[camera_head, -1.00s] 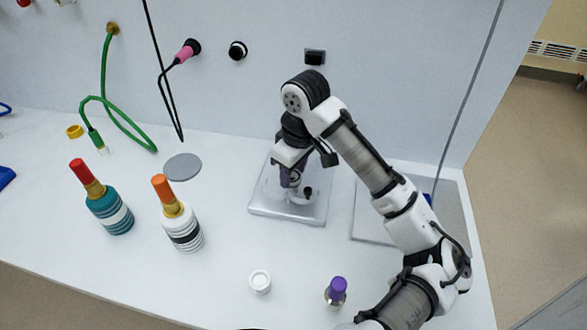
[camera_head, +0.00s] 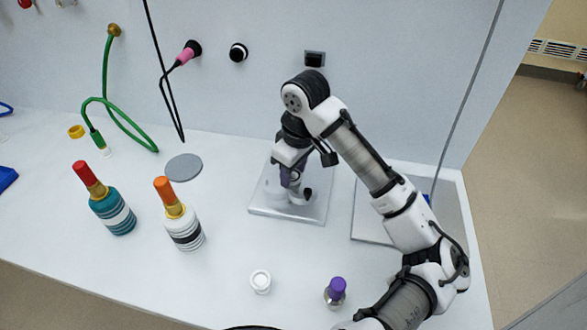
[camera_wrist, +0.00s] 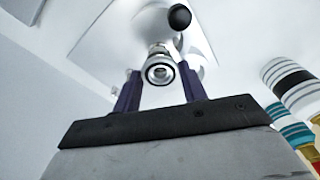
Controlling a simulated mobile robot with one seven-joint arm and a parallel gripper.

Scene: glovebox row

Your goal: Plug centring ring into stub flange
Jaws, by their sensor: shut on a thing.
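My gripper (camera_head: 291,180) reaches down over a clear-looking square base plate (camera_head: 262,208) near the back wall. In the wrist view its two dark purple fingers (camera_wrist: 160,76) are shut on a small silvery ring with a dark centre, which I take to be the centring ring (camera_wrist: 159,74). Just beyond the ring, in line with it, is a pale metal fitting (camera_wrist: 154,24), likely the stub flange, partly hidden. A black knob (camera_wrist: 179,17) sits beside it. I cannot tell whether ring and fitting touch.
A flat grey plate (camera_head: 369,228) lies right of the base plate, partly behind my arm. An orange-topped bottle (camera_head: 184,228), a red-topped bottle (camera_head: 112,212), a white cap (camera_head: 260,281) and a purple-capped vial (camera_head: 336,292) stand around. The table between the bottles and base plate is clear.

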